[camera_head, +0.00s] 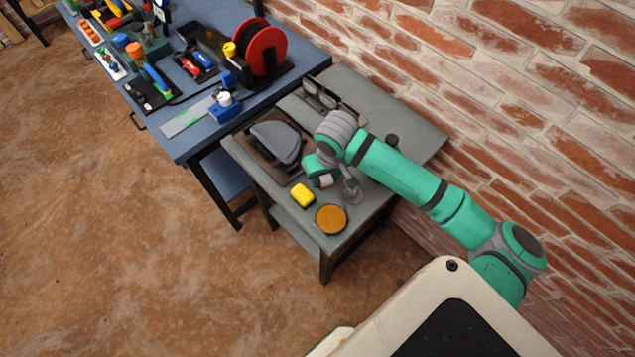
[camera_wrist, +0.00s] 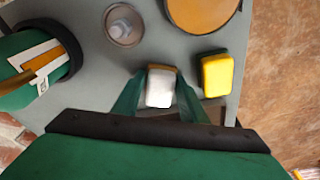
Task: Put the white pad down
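The white pad (camera_wrist: 160,88) is between the two green fingers of my gripper (camera_wrist: 160,97) in the wrist view, with a finger against each side. A thin brownish edge shows along its far side. In the head view, my gripper (camera_head: 323,180) is over the front part of the grey table (camera_head: 412,130), and a small bit of the white pad (camera_head: 326,181) shows below the green hand. The pad is at or just above the tabletop; I cannot tell if it touches.
A yellow sponge (camera_head: 302,195) lies close to the pad. A round orange-topped item (camera_head: 330,219) and a small grey round stand (camera_head: 353,193) are nearby. A dark tray with a grey half-round piece (camera_head: 275,142) lies behind. The blue bench (camera_head: 185,145) is cluttered.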

